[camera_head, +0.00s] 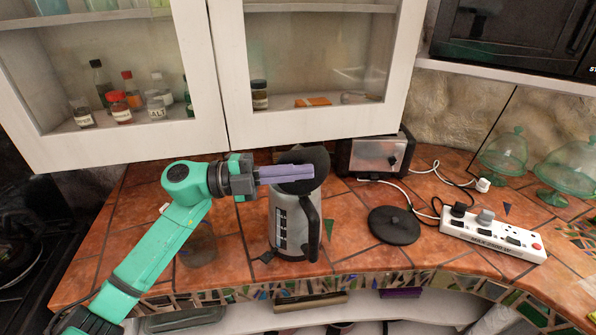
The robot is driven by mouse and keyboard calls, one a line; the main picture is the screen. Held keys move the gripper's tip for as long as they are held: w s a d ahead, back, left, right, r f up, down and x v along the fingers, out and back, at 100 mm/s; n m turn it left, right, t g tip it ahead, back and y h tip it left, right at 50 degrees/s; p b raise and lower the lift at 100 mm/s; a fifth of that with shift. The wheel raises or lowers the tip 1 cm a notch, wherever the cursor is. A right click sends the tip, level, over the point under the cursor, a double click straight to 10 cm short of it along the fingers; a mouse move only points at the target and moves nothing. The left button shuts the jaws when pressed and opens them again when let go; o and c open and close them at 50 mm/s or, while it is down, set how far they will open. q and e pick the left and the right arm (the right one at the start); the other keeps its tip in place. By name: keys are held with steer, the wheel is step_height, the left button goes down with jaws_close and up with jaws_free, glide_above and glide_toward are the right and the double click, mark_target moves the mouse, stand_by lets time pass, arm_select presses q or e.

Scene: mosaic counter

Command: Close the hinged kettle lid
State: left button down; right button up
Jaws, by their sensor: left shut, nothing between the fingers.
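A grey kettle (287,227) with a black handle (312,228) stands on the tiled counter. Its dark hinged lid (312,156) shows raised at the top, behind and around the fingers of my left gripper (312,173). The left gripper is shut and empty, with its purple fingers pointing right across the kettle's top. The fingers overlap the lid in the picture; I cannot tell if they touch it. They hide part of the lid and the kettle's rim. My right gripper is not in view.
A black round base (393,225) and a white power strip (492,234) lie right of the kettle. A toaster (375,156) stands behind, with cables. Green glass domes (503,153) are at the right. Cabinet doors (313,125) hang close above. A glass (198,246) stands left of the kettle.

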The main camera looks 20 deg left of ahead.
mark_target(292, 161)
arm_select(q)
steer(key=shift+w+a, duration=0.15)
steer(key=shift+w, duration=0.05)
steer(key=shift+w+r+n, duration=0.1)
steer(key=shift+n, duration=0.4)
steer(key=w+a+n+p, duration=0.1)
steer(key=n, duration=0.1)
steer(key=w+n+t+p, duration=0.1)
steer(key=shift+a+r+n+h, duration=0.1)
steer(key=shift+a+n+h, duration=0.3)
steer(key=n, duration=0.1)
steer(key=w+a+n+t, duration=0.1)
steer(key=shift+w+f+n+p, duration=0.15)
steer(key=shift+f+n+p, duration=0.05)
steer(key=shift+n+p, duration=0.15)
steer(key=shift+w+a+f+n+t+p, duration=0.2)
steer(key=shift+w+a+n+t, duration=0.1)
steer(key=shift+n, duration=0.35)
steer(key=shift+w+a+f+n+t+p, duration=0.1)
steer(key=shift+w+a+f+n+t, duration=0.15)
steer(key=shift+n, duration=0.35)
steer(key=shift+r, duration=0.1)
